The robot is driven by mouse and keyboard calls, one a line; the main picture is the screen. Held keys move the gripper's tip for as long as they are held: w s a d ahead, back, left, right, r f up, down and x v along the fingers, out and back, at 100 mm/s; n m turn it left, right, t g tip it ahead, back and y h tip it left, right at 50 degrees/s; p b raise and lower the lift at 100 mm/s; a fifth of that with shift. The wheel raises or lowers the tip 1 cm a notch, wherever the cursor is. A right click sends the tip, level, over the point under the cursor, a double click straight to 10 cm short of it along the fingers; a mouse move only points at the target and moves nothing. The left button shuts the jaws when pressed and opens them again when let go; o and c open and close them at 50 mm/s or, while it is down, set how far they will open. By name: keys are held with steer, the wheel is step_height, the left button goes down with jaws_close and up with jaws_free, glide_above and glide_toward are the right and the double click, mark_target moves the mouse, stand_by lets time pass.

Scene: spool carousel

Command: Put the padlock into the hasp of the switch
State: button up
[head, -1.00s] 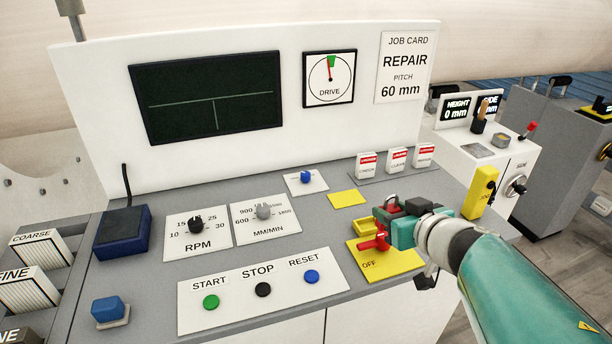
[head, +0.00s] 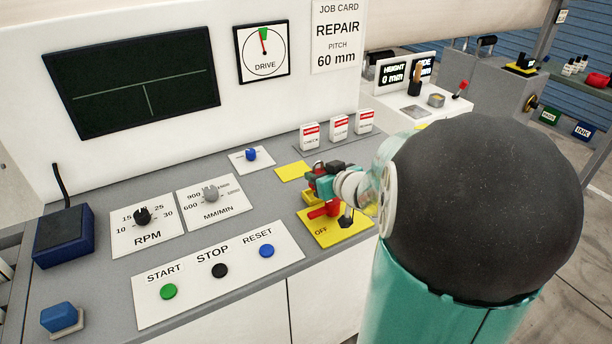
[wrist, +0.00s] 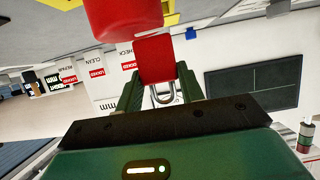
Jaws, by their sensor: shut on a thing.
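My gripper (head: 324,182) is just above and behind the switch at the front right of the grey console. In the wrist view its green fingers (wrist: 157,90) are shut on the red padlock (wrist: 155,58), whose grey shackle (wrist: 163,96) shows between them. The switch has a red handle (head: 326,209) on a yellow plate (head: 340,236) marked OFF. A large red part (wrist: 122,15), probably this handle, is close to the padlock in the wrist view; I cannot tell whether they touch. The hasp cannot be made out, and the shackle is not seen in it.
Three red-and-white tags marked LOCKED (head: 339,127) stand behind my gripper. A yellow square (head: 292,172) and a blue knob (head: 251,155) lie to its left. The START, STOP and RESET panel (head: 218,273) is at front left. My arm blocks the right side.

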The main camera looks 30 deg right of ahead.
steer(key=shift+w+f, duration=0.15)
steer(key=shift+f, duration=0.1)
steer(key=shift+w+d+f, duration=0.1)
steer(key=shift+w+f, duration=0.05)
steer(key=shift+f, duration=1.45)
steer(key=shift+f, duration=0.1)
steer(key=o, duration=1)
steer(key=shift+o, duration=0.3)
steer(key=shift+s+r, duration=0.2)
steer(key=v, duration=1.1)
steer(key=shift+s, duration=0.25)
